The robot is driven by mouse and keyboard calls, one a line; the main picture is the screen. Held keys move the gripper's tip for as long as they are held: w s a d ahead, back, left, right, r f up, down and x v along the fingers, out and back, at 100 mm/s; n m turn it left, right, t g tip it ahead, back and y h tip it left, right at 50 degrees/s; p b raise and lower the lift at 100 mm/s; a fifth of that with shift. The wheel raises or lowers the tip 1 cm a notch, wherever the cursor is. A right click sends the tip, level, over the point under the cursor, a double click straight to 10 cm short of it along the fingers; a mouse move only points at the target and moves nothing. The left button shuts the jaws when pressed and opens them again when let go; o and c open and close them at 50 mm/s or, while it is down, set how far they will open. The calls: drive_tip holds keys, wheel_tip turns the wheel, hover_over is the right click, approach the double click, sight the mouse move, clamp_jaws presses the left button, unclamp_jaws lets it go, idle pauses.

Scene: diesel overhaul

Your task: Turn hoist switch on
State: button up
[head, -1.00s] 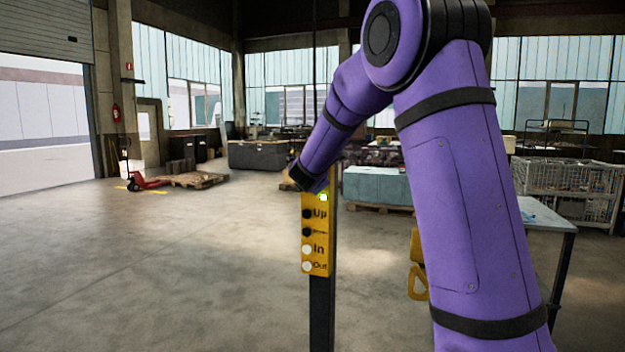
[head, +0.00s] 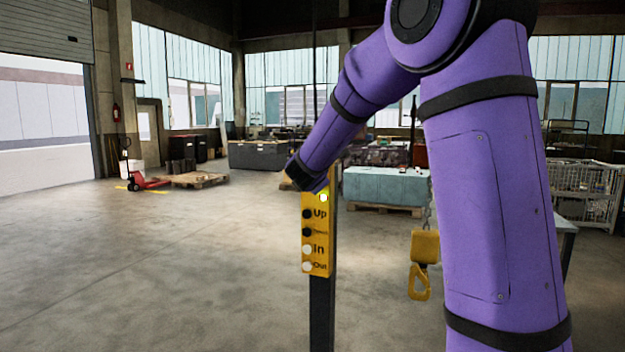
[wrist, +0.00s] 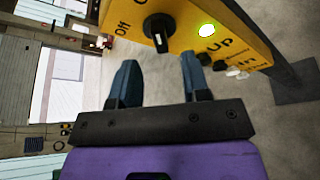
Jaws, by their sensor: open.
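The yellow hoist control box (head: 317,237) stands on a dark post, with buttons labelled Up, In and Out and a lit green-yellow lamp (head: 323,198). In the wrist view, the black rotary hoist switch (wrist: 159,30) is on the box face (wrist: 185,15), with "Off" printed beside it. My gripper (wrist: 157,75) is open, its two fingers apart and pointing at the box. The knob lies just beyond the fingertips, roughly between them, with no clear contact. The lamp is lit in the wrist view too. In the head view my arm hides the switch and the fingers.
A yellow hoist hook (head: 421,280) hangs right of the post. A table edge (head: 567,235) and wire-mesh crate (head: 590,185) are at the right. A red pallet jack (head: 148,182) and wooden pallet (head: 198,180) stand far left. The floor at left is clear.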

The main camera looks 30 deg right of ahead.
drive_tip(key=v, duration=0.6)
drive_tip(key=shift+f, duration=0.1)
idle(0.3)
